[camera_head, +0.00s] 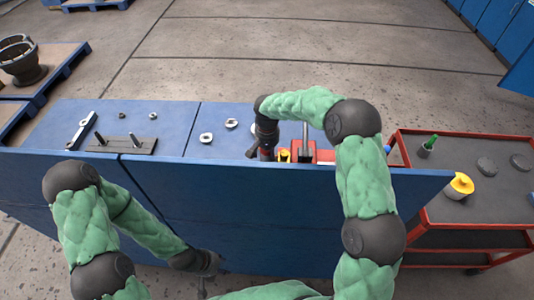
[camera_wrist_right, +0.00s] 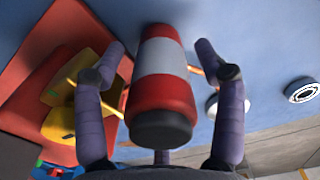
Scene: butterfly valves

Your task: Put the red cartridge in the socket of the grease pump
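The red cartridge (camera_wrist_right: 162,85), with a white band and a dark end cap, is between the fingers of my right gripper (camera_wrist_right: 160,62) in the right wrist view. Gaps show between the fingers and its sides, so the gripper looks open around it. In the head view my right gripper (camera_head: 262,148) points down at the bench, left of the red grease pump (camera_head: 325,156). A yellow part (camera_head: 285,156) sits at the pump's left side; whether it is the socket is unclear. My left gripper (camera_head: 204,264) hangs low before the bench's blue front, its fingers unclear.
The blue bench top (camera_head: 165,120) holds pale ring-shaped fittings (camera_head: 206,138) and a dark plate with pins (camera_head: 120,145) on the left. A red-edged cart (camera_head: 470,212) with a yellow item (camera_head: 461,185) stands at right. The raised blue front panel (camera_head: 270,205) hides part of the bench.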

